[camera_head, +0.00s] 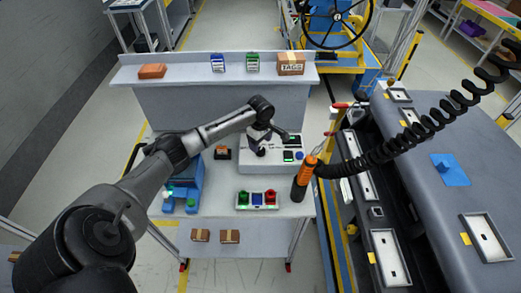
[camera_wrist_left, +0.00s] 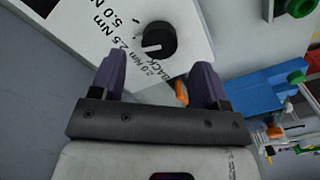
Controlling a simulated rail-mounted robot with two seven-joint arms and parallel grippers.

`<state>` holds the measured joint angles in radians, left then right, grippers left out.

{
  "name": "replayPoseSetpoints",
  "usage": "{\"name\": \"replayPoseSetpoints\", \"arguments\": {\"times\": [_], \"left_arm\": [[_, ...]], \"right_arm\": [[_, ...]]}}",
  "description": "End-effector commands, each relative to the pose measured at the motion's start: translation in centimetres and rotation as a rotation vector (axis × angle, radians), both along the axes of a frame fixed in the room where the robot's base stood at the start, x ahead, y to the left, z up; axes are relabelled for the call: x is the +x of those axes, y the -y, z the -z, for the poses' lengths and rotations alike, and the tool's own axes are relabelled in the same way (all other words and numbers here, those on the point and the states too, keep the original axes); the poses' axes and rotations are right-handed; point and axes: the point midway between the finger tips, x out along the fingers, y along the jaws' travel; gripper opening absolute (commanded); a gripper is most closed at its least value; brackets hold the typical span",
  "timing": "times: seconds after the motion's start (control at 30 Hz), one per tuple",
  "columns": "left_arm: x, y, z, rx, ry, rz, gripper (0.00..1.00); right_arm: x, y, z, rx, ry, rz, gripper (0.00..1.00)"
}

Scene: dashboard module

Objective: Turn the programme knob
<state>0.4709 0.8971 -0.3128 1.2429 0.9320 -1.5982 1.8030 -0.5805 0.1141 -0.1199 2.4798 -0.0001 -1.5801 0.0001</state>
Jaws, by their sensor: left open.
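The black programme knob (camera_wrist_left: 158,40) sits on a white panel in the left wrist view. Printed labels beside it read 2.0 Nm, 2.5 Nm, 5.0 N and BACK. A white mark on the knob faces the labels, roughly toward 2.5 Nm. My left gripper (camera_wrist_left: 158,68) is open, its two dark fingers spread on either side below the knob, with nothing between them. I cannot tell if a finger touches the knob. In the head view my left gripper is over the white control box (camera_head: 260,168), and the arm partly hides the box's top. My right gripper is not in view.
An orange driver (camera_head: 305,172) on a black coiled cable stands right of the box. A tray of coloured parts (camera_head: 257,207) lies in front. A blue container (camera_head: 182,190) stands to the left. The dashboard module (camera_head: 420,150) fills the right side.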

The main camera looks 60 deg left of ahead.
Motion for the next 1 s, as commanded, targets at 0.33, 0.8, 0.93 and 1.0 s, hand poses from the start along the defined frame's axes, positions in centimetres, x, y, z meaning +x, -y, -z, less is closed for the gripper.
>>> {"name": "replayPoseSetpoints", "arguments": {"times": [0.33, 0.8, 0.93, 1.0], "left_arm": [[0.0, 0.0, 3.9, 0.001, 0.001, 0.000, 0.69], [0.0, 0.0, 4.4, 0.001, 0.001, 0.001, 0.67], [0.0, 0.0, 4.4, 0.001, 0.001, 0.001, 0.54], [0.0, 0.0, 4.4, 0.001, 0.001, 0.001, 0.48]], "right_arm": [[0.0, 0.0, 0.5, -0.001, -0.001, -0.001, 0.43], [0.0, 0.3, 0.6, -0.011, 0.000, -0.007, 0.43], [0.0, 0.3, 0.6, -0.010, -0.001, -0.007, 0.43], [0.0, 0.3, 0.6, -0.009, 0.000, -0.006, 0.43]]}}
